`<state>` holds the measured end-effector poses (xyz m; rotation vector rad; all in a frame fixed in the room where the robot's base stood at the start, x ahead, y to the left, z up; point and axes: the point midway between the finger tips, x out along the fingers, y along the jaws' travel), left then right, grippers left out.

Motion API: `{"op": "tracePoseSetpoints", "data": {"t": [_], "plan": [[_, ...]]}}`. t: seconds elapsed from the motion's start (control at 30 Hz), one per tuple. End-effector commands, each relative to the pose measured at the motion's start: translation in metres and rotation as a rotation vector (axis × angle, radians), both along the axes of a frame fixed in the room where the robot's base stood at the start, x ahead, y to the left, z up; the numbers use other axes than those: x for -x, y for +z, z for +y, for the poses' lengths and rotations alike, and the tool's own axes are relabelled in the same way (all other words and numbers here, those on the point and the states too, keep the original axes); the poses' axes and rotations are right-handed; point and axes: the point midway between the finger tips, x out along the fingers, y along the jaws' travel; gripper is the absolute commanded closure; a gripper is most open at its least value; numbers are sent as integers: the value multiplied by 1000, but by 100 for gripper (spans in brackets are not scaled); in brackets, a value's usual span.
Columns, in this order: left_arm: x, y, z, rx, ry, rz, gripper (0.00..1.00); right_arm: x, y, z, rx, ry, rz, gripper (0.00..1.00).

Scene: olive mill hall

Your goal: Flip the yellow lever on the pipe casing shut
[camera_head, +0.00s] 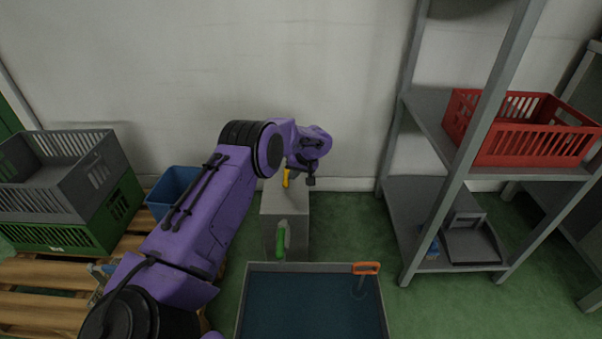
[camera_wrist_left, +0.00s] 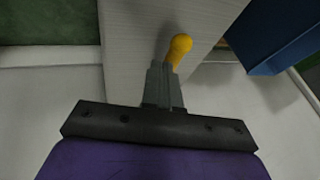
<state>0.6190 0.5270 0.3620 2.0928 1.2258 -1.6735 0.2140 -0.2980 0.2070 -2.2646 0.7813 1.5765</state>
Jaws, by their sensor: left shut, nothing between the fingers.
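The pipe casing (camera_head: 285,207) is a light grey box standing on the floor in the middle of the head view. Its yellow lever (camera_head: 286,178) shows at the far end of the casing top, partly hidden by my wrist. In the left wrist view the lever's rounded yellow end (camera_wrist_left: 180,45) lies just beyond my fingertips, over the pale casing face (camera_wrist_left: 130,30). My left gripper (camera_wrist_left: 161,70) is shut and empty, its tips close to the lever; I cannot tell whether they touch. My right gripper is not in view.
A green handle (camera_head: 281,242) is on the casing's near side. Stacked crates (camera_head: 95,165) and a blue bin (camera_head: 172,185) are left. A metal shelf (camera_head: 440,130) with a red crate (camera_head: 530,150) is right.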

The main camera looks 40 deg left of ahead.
Motion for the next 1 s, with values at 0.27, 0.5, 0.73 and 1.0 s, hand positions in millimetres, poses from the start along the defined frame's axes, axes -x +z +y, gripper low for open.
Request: {"op": "tracePoseSetpoints", "data": {"t": [0.27,0.5,0.73,1.0], "plan": [[0,1,-2,0,-2,-1,100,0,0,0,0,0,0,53],[2,4,1,0,-34,-1,100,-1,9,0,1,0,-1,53],[5,2,3,0,-69,-2,100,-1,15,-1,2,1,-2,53],[8,3,5,0,-116,-1,100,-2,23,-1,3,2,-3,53]]}}
